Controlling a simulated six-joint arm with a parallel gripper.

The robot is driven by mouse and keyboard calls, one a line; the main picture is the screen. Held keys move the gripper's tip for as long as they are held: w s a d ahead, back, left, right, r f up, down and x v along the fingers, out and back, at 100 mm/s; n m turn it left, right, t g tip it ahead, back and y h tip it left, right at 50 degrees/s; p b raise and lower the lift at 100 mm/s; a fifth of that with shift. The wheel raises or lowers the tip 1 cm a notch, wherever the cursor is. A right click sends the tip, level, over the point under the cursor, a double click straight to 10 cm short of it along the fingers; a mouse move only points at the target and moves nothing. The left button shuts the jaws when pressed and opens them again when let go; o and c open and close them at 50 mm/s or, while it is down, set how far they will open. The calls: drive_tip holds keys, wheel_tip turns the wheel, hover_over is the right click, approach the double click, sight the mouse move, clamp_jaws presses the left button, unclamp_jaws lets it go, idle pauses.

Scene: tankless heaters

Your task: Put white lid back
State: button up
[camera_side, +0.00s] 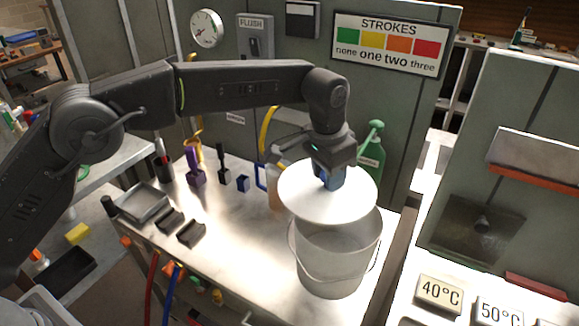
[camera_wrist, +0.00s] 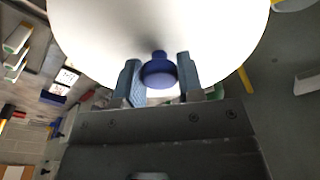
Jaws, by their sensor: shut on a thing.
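The white lid (camera_side: 345,205) is a round disc with a blue knob. My gripper (camera_side: 330,180) is shut on that knob and holds the lid above the white bucket (camera_side: 335,265). In the side view the lid overlaps the bucket's back rim and sits a little to the left of its opening. The bucket's front opening shows. I cannot tell whether the lid touches the rim. In the wrist view the lid (camera_wrist: 160,35) fills the top, with the blue knob (camera_wrist: 158,72) between the two fingers of my gripper (camera_wrist: 158,78).
The bucket stands on a shiny metal bench (camera_side: 240,245). A green bottle (camera_side: 372,150) and a yellow hose (camera_side: 267,130) are behind the lid. A metal tray (camera_side: 142,203) and dark blocks lie to the left. A grey panel (camera_side: 225,75) rises behind. Temperature signs (camera_side: 440,292) are at right.

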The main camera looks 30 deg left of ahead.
sight(341, 194)
drive_tip(key=d+n, duration=0.1)
drive_tip(key=d, duration=0.2)
drive_tip(key=shift+s+d+n, duration=0.15)
drive_tip(key=shift+s+n, duration=0.2)
drive_tip(key=shift+n, duration=0.05)
drive_tip(key=shift+f, duration=2.75)
drive_tip(key=o, duration=1.1)
drive_tip(key=shift+c, duration=0.2)
wheel_tip(341, 194, up, 14)
drive_tip(key=s, duration=0.1)
drive_tip(key=shift+s+a, duration=0.25)
drive_tip(key=shift+a, duration=0.1)
drive_tip(key=shift+f, duration=0.1)
